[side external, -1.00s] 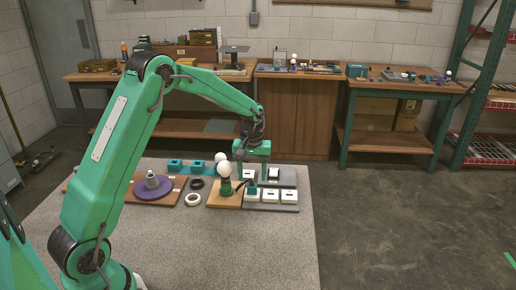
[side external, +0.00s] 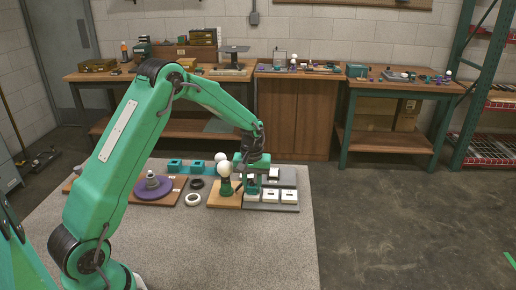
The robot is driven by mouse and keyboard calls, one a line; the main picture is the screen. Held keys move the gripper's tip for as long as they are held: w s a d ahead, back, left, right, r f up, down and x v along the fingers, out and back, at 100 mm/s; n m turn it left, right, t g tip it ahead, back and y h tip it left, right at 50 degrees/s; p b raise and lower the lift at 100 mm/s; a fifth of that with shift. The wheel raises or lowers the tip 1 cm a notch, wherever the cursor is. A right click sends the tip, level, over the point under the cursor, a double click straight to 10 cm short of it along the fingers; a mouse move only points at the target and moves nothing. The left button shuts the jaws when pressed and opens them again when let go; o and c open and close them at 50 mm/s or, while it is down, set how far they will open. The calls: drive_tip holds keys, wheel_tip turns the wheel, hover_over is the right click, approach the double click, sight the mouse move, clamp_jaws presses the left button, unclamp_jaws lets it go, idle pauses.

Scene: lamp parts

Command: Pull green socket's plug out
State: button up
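The green socket (side external: 225,187) stands upright on a tan wooden board, with a white bulb (side external: 224,168) in it. Its green plug (side external: 253,190) sits at the left end of the front row of white outlets (side external: 270,195). A dark cord seems to run between socket and plug. My gripper (side external: 253,181) points down directly over the plug, its fingertips low around or beside it. The fingers partly cover the plug, and the view is too small to tell whether they touch or grip it.
The grey outlet board (side external: 280,207) lies right of the wooden board (side external: 223,201). A second bulb stands close behind the first. A white ring (side external: 193,199), a black ring (side external: 197,183) and a purple disc (side external: 153,188) lie to the left. The front of the table (side external: 230,250) is clear.

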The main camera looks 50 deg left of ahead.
sight(252, 183)
drive_tip(key=c, duration=0.3)
drive_tip(key=shift+r, duration=0.95)
idle(0.8)
drive_tip(key=shift+r, duration=0.7)
drive_tip(key=shift+r, duration=0.15)
drive_tip(key=shift+r, duration=1.85)
